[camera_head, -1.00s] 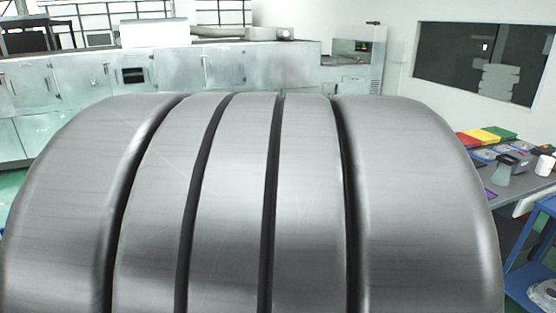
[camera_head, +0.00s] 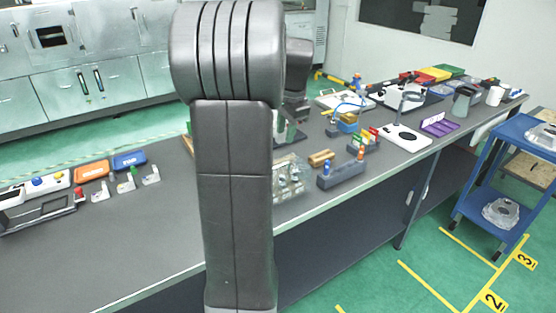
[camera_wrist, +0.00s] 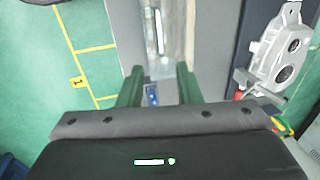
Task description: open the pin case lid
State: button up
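A clear box with small metallic pieces (camera_head: 289,180), which looks like the pin case, sits on the bench and is partly hidden by my arm in the head view. I cannot tell its lid's state. In the wrist view, a long clear and silvery thing (camera_wrist: 160,45), perhaps the same case, lies beyond the fingertips. My gripper (camera_wrist: 159,82) is open, with its two green fingers apart. A small blue part (camera_wrist: 151,95) shows between the fingers; I see nothing gripped. In the head view my arm hides most of the gripper.
A grey bench (camera_head: 120,235) carries orange (camera_head: 92,172) and blue (camera_head: 129,160) blocks at left. A grey holder with coloured pieces (camera_head: 341,172) stands right of the box. A metal casting (camera_wrist: 275,48) lies at right in the wrist view. A blue cart (camera_head: 512,185) stands at far right.

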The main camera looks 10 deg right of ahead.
jog(key=f, duration=0.3)
jog(key=w+f, duration=0.1)
jog(key=f, duration=0.3)
jog(key=w+a+f, duration=0.1)
jog(key=f, duration=0.3)
jog(key=shift+w+f, duration=0.1)
jog(key=shift+f, duration=0.05)
jog(key=shift+c, duration=0.4)
grip_shut()
